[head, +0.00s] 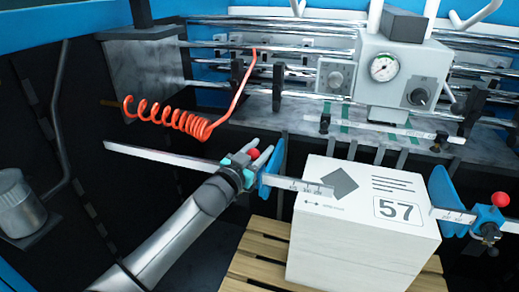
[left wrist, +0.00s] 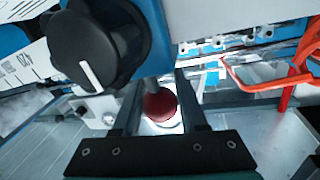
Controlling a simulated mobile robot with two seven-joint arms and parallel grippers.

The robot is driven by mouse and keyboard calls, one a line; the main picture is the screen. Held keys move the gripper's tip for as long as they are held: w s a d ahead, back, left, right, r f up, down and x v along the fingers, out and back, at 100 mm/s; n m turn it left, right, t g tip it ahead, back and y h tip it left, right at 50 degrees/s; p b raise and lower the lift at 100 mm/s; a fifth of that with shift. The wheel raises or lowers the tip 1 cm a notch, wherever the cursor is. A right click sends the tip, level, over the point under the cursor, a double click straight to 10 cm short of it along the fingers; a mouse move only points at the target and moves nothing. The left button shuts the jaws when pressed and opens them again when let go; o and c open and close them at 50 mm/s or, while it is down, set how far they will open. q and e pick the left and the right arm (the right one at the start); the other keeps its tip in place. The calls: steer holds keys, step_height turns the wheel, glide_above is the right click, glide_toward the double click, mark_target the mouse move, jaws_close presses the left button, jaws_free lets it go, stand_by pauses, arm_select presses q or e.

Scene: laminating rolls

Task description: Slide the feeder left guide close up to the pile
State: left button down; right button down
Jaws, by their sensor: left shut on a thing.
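The white pile (head: 362,240), marked 57 on top, stands on a wooden pallet. The left guide (head: 271,168) is a blue upright plate on a ruled bar, left of the pile, with a narrow gap showing between them. The bar's end reaches over the pile's top edge. My left gripper (head: 256,159) is shut on the left guide's red knob (head: 253,153). In the left wrist view the red knob (left wrist: 160,105) sits between the fingers, beside the blue guide body (left wrist: 150,50) and a black dial. My right gripper is not in view.
The right guide (head: 441,187), with its own red knob (head: 500,199), stands at the pile's right side. A coiled orange hose (head: 170,118) hangs behind my left arm. A gauge box (head: 385,72) and metal rods lie behind the pile.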

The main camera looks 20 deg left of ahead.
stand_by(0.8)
arm_select(q)
steer(key=d, duration=0.8)
steer(key=shift+s+d, duration=0.2)
steer(key=shift+c, duration=2.3)
jaws_free()
steer(key=shift+a, duration=0.1)
steer(key=v, duration=1.5)
steer(key=shift+b, duration=0.4)
steer(key=shift+a, duration=0.1)
